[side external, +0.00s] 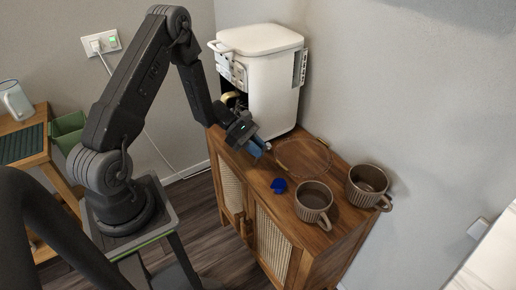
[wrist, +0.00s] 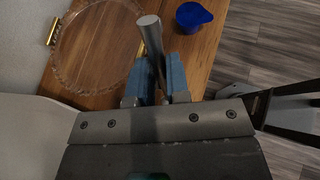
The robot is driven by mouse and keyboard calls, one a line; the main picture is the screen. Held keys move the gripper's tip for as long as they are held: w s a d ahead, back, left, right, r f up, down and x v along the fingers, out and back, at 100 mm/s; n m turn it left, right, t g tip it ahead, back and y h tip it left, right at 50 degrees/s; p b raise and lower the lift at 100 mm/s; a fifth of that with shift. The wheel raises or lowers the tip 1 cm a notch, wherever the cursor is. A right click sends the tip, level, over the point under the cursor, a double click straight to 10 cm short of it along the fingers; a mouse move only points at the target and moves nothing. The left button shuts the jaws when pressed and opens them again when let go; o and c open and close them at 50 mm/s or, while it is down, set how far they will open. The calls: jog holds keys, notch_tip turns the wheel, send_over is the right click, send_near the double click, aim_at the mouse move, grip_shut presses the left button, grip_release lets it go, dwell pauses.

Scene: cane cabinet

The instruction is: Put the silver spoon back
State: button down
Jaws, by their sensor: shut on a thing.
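My gripper (side external: 258,149) is above the left part of the wooden cabinet top, in front of the white appliance. In the wrist view its blue fingers (wrist: 159,82) are shut on a silver rod-like handle, which I take to be the silver spoon (wrist: 151,35). The rod's round end points up in that picture, beyond the fingertips. The rest of the spoon is hidden by the gripper, and I cannot make the spoon out in the side view.
A clear round dish (side external: 304,158) lies right of my gripper, with a small blue cup (side external: 278,186) in front. Two brown ribbed mugs (side external: 313,203) (side external: 367,186) stand farther right. The white appliance (side external: 270,85) stands behind. Bare wood (side external: 240,158) shows near the front edge.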

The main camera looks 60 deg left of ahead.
jog(key=shift+f, duration=0.1)
jog(key=c, duration=1.1)
grip_release()
